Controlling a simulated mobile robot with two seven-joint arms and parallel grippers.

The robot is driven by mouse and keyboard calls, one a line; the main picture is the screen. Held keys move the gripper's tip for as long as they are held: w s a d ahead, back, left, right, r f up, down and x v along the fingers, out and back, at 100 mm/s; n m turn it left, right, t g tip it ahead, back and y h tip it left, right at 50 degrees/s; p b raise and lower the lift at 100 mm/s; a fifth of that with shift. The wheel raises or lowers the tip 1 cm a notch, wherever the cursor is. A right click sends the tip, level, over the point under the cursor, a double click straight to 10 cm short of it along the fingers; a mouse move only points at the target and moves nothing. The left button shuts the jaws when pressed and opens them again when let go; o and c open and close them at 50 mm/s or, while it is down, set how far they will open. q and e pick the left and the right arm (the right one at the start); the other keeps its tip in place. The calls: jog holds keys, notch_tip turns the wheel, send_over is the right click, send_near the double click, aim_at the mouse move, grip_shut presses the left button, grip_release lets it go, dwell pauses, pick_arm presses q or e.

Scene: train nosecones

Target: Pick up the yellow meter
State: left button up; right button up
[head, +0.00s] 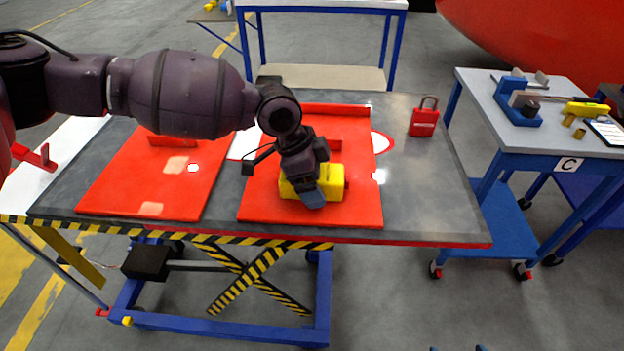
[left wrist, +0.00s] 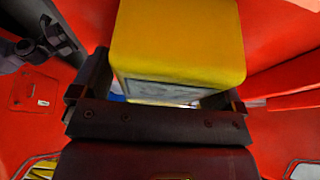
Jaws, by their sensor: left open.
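The yellow meter (head: 326,187) lies on the right-hand red panel (head: 258,201) on the table. My left gripper (head: 307,185) points down over the meter and covers part of it. In the left wrist view the yellow meter (left wrist: 178,45) is a large block with a pale face, between the two fingers of the open left gripper (left wrist: 157,98). I cannot tell whether either finger touches it. Two small blue tips of my right gripper (head: 457,349) show, apart, at the bottom edge of the head view.
A second red panel (head: 158,180) lies to the left on the dark lift table (head: 440,200). A red padlock-shaped thing (head: 424,120) stands at the back right. A side table marked C (head: 547,141) on the right holds a blue fixture (head: 518,100) and a yellow tool (head: 586,109).

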pick_arm(q)
jog(key=shift+f, duration=0.2)
jog(key=c, duration=1.2)
jog(key=shift+c, duration=0.6)
jog(key=shift+r, duration=0.15)
